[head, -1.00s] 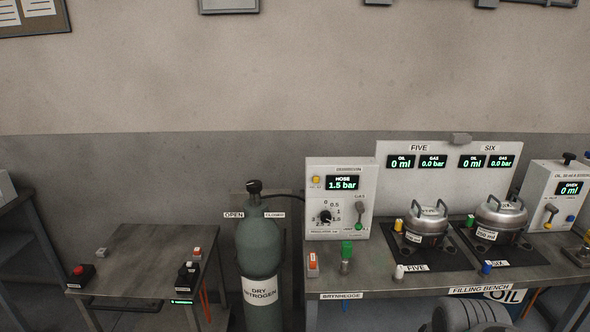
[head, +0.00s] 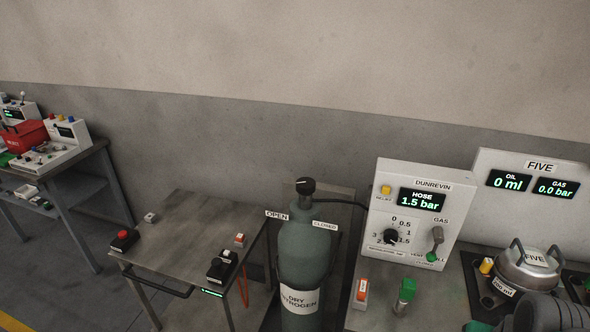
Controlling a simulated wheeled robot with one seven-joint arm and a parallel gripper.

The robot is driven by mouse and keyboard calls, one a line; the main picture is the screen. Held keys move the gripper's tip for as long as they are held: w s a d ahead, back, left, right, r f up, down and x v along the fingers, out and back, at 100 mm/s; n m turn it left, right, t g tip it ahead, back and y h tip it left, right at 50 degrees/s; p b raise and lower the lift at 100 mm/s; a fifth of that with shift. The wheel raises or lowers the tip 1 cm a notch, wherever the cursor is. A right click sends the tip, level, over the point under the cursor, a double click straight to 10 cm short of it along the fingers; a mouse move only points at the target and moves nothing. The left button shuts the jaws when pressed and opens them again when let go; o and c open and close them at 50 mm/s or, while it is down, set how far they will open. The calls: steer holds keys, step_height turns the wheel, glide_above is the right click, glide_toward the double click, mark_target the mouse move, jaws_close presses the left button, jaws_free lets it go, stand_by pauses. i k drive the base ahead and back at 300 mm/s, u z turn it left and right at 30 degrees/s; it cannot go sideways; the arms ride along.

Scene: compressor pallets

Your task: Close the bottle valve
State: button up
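The bottle valve is a black knob (head: 305,186) on top of the green-grey gas bottle (head: 304,252), labelled DRY NITROGEN. An OPEN sign (head: 277,216) is left of the bottle's neck and a CLOSED sign (head: 325,225) is right of it. A light mark shows on the knob, but it is too small to tell which sign it points at. A dark hose runs from the valve to the white panel (head: 383,178), whose HOSE display (head: 422,201) reads 1.5 bar. Part of my arm shows at the bottom right. My gripper's fingers cannot be made out.
A metal cart (head: 190,232) with a red button (head: 124,240) stands left of the bottle. The filling bench (head: 380,307) with a silver vessel (head: 528,268) is at the right. Bare floor lies between the tables.

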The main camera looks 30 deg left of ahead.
mark_target(305, 186)
steer(key=u, duration=0.7)
steer(key=i, duration=0.8)
steer(key=u, duration=0.75)
